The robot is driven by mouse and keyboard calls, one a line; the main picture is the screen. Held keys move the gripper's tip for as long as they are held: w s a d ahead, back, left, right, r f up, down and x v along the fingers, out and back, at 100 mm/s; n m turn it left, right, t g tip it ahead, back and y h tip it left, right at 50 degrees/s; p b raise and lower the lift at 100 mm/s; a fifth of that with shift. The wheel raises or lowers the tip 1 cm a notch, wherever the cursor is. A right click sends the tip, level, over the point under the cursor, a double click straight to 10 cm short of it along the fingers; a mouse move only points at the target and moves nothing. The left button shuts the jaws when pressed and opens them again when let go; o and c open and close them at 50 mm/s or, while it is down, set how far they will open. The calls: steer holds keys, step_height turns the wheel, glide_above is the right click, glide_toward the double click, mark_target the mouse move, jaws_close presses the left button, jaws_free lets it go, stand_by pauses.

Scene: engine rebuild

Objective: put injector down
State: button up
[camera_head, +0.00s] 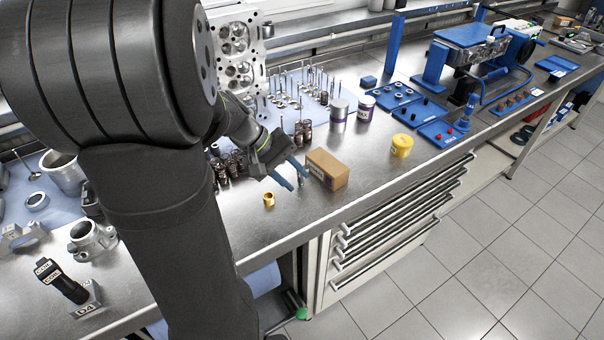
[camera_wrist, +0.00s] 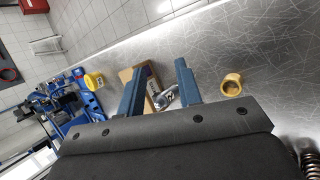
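My gripper (camera_head: 298,180) is low over the near part of the metal bench. In the wrist view its two blue fingers (camera_wrist: 159,68) stand apart, with a clear gap between them. A small silvery part, apparently the injector (camera_wrist: 167,97), shows in that gap, nearer the right finger, and neither finger visibly closes on it. In the head view only a small grey piece of it (camera_head: 301,183) shows by the fingertips. Whether its lower end touches the bench is hard to tell.
A cardboard box (camera_head: 327,169) stands right beside the fingers. A brass ring (camera_head: 268,200) lies to their left. A yellow tin (camera_head: 401,145) and purple-labelled cans (camera_head: 366,108) stand to the right. Valve springs (camera_head: 232,163) stand behind. The bench's front edge is close.

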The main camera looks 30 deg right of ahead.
steer(key=a+f+n+t+h, duration=0.15)
steer(key=a+n+h, duration=0.3)
steer(key=n, duration=0.75)
steer(key=n+t+h, duration=0.3)
steer(key=n+t, duration=0.3)
steer(key=n, duration=0.5)
glide_toward(298, 176)
steer(key=shift+y, duration=0.25)
steer(key=x, duration=1.2)
steer(key=shift+w+d, duration=0.1)
steer(key=shift+d, duration=0.35)
jaws_close()
